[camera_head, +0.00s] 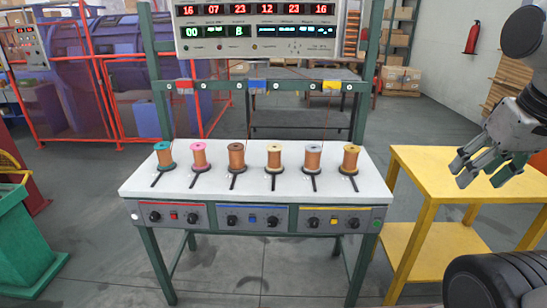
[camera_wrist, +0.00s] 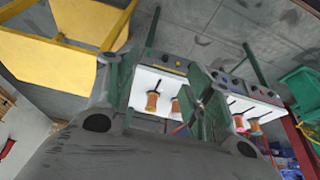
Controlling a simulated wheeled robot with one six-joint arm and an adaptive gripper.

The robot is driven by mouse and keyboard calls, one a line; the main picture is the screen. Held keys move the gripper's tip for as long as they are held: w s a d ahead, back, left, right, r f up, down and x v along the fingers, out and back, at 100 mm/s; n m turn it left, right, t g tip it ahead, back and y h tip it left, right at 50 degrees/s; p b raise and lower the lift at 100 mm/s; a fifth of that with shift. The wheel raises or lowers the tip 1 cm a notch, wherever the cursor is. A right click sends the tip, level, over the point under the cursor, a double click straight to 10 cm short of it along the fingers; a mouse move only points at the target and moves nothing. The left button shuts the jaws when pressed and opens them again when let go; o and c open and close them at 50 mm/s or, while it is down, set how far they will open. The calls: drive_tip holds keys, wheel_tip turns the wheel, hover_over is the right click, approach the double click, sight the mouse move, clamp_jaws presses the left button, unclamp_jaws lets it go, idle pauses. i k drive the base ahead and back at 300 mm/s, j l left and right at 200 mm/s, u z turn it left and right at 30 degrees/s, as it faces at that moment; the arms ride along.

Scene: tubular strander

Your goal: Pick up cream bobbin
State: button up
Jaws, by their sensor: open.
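The cream bobbin (camera_head: 274,157) stands upright on the white tabletop, fourth from the left in a row of bobbins, with copper-coloured winding and a pale cream top. A black slot runs in front of it. My gripper (camera_head: 464,169) is open and empty, above the yellow table at the right, well apart from the bobbins. In the wrist view my gripper (camera_wrist: 196,105) covers part of the row, and I cannot tell the cream bobbin there.
Teal (camera_head: 164,157), pink (camera_head: 199,157), brown (camera_head: 236,158), grey (camera_head: 312,159) and yellow (camera_head: 350,160) topped bobbins share the white table (camera_head: 212,183). A display panel (camera_head: 258,30) hangs behind on green posts. The yellow table (camera_head: 420,170) is at the right, a green bin (camera_head: 22,240) at the left.

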sight(275, 149)
drive_tip(key=i+j, duration=0.55)
drive_tip(key=j, duration=0.25)
drive_tip(key=i+j, duration=0.3)
drive_tip(key=j+z, duration=0.05)
drive_tip(key=j, duration=0.05)
